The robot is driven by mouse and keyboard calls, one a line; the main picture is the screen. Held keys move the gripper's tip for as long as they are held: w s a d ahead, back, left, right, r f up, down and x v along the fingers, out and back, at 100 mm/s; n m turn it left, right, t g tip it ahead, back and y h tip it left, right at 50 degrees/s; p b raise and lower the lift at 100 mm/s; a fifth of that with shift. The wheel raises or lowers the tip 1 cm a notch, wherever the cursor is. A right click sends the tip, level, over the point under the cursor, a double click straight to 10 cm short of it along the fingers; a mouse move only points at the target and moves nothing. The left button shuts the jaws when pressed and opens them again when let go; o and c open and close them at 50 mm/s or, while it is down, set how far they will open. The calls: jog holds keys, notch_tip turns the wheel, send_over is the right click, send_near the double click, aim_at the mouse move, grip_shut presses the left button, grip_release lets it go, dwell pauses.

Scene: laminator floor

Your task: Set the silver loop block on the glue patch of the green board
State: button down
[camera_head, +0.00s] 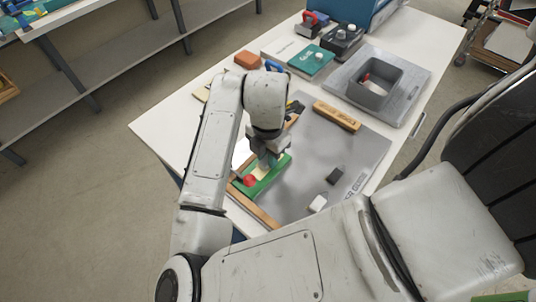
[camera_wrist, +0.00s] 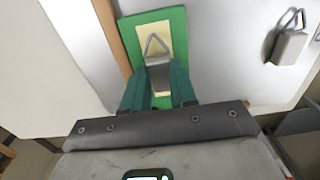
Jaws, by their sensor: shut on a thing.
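The green board (camera_head: 283,166) lies on the table under my gripper (camera_head: 268,160). In the wrist view the board (camera_wrist: 129,62) shows upright, with its pale yellow glue patch (camera_wrist: 142,34) in the middle. The silver loop block (camera_wrist: 158,76) is between my green fingers (camera_wrist: 160,85), its triangular loop pointing up the picture over the patch. My gripper is shut on this block. The block overlaps the lower part of the patch; whether it touches the board I cannot tell. In the head view my gripper hides the block.
A wooden strip (camera_head: 255,214) runs along the board's left side. A red knob (camera_head: 249,180) is at its near end. A dark block (camera_head: 334,175) and a white block (camera_head: 318,203) stand to the right on the grey sheet (camera_head: 345,150). A grey bin (camera_head: 373,95) stands farther back.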

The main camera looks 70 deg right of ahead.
jog(key=shift+f, duration=0.35)
jog(key=c, duration=0.9)
grip_release()
notch_tip(320, 180, up, 12)
jog(key=p, duration=0.2)
jog(key=shift+r, duration=0.2)
